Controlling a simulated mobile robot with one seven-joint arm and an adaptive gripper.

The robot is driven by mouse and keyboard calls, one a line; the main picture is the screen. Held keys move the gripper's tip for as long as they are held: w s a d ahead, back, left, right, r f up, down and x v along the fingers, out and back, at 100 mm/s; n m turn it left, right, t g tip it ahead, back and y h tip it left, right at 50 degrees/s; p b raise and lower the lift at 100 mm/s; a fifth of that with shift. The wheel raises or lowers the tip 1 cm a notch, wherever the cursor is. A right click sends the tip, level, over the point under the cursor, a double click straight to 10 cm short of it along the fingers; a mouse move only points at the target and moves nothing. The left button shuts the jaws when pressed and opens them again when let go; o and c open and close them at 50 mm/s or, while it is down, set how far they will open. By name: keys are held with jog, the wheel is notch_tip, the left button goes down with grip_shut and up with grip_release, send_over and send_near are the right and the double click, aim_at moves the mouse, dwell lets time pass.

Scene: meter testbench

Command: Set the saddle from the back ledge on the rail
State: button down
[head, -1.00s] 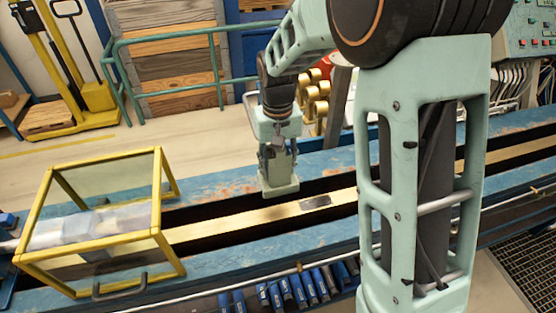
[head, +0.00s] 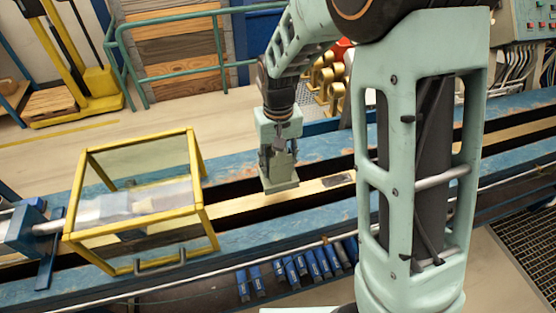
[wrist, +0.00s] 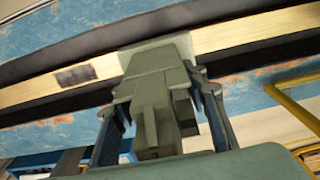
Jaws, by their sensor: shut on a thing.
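My gripper (head: 279,155) points down over the bench and is shut on the saddle, a grey-green block with a flat, wider foot. The saddle (head: 281,183) shows below the fingers in the head view. In the wrist view the saddle (wrist: 152,80) sits between the two fingers, its foot overlapping the rail. The rail (head: 235,207) is a long pale-yellow strip between dark slots; it also crosses the wrist view (wrist: 225,38). The saddle is over the rail, but I cannot tell whether it touches it. Its underside is hidden.
A yellow-framed clear guard (head: 200,185) stands over the bench to the left of the saddle. A dark patch (head: 338,180) marks the rail to the right. Several blue-handled items (head: 310,263) line the front. The rail between guard and saddle is clear.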

jog(key=shift+f+b, duration=1.95)
jog(key=shift+f, duration=0.95)
jog(key=shift+f+b, duration=0.5)
jog(key=shift+b, duration=0.05)
jog(key=shift+f+b, duration=0.55)
jog(key=shift+f, duration=0.15)
jog(key=shift+f, duration=0.35)
jog(key=c, duration=1.1)
grip_release()
jog(key=shift+s, duration=0.1)
